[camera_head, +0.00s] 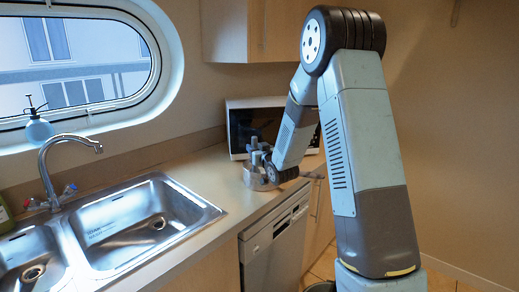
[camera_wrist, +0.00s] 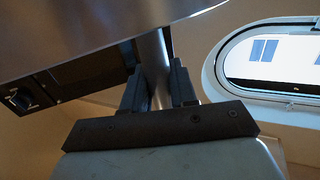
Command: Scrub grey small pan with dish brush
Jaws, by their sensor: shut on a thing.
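A small grey round metal pan (camera_head: 256,182) shows at the counter's front edge, partly hidden by my wrist. A thin grey handle (camera_head: 312,176) sticks out to the right behind my arm. My gripper (camera_head: 258,153) is just above and beside the pan. In the wrist view my gripper (camera_wrist: 158,88) is shut on a grey rod-like handle (camera_wrist: 154,65) between its dark fingers. I cannot tell whether this belongs to the pan or the brush. A broad grey metal surface (camera_wrist: 80,35) fills the upper left there. No dish brush can be made out for certain.
A microwave (camera_head: 240,128) stands behind my gripper, with an upper cabinet (camera_head: 245,30) above. A double sink (camera_head: 140,225) with a tap (camera_head: 70,145) lies left. The counter (camera_head: 215,165) between sink and pan is clear. A dishwasher (camera_head: 272,245) is below.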

